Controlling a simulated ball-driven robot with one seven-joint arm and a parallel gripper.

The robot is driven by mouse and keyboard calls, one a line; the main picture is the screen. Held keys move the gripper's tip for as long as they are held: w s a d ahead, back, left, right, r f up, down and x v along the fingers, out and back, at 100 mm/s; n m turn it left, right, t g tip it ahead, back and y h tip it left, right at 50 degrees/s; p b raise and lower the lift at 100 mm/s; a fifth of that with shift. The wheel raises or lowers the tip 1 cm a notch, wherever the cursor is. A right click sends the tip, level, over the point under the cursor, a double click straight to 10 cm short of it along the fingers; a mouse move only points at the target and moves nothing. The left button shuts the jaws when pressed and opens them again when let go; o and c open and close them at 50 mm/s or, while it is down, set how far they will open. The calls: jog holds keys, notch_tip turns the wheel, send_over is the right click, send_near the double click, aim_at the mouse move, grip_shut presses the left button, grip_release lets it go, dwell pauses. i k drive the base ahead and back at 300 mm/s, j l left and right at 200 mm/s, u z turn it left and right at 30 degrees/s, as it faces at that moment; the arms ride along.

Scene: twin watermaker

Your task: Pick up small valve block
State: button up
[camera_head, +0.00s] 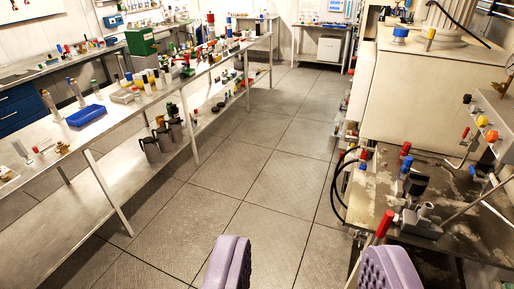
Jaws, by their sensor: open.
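My gripper (308,258) shows as two purple ridged fingers at the bottom edge. They stand wide apart, with only floor visible between them. I cannot tell for sure which item is the small valve block. A grey valve assembly (420,222) with red and blue handles sits on the worn metal bench at the right, above and to the right of my right finger. Many small fittings (205,55) with coloured handles also stand on the long table at the left, too small to tell apart. My gripper appears apart from all of them.
The long metal table (100,140) has a lower shelf with dark jugs (160,138). A blue tray (86,115) lies on top. The worn bench (480,235) and a large beige machine (430,85) line the right. The tiled floor (265,150) between is clear.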

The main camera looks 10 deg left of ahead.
aim_at(197, 126)
jog(key=i+u, duration=0.1)
jog(key=i, duration=2.55)
jog(key=i+l+u, duration=0.2)
jog(key=i+u, duration=0.25)
jog(key=i, duration=0.3)
jog(key=i+l+u, duration=0.45)
jog(key=i, duration=0.3)
jog(key=i+l+u, duration=0.45)
jog(key=i+l, duration=0.15)
jog(key=l, duration=0.1)
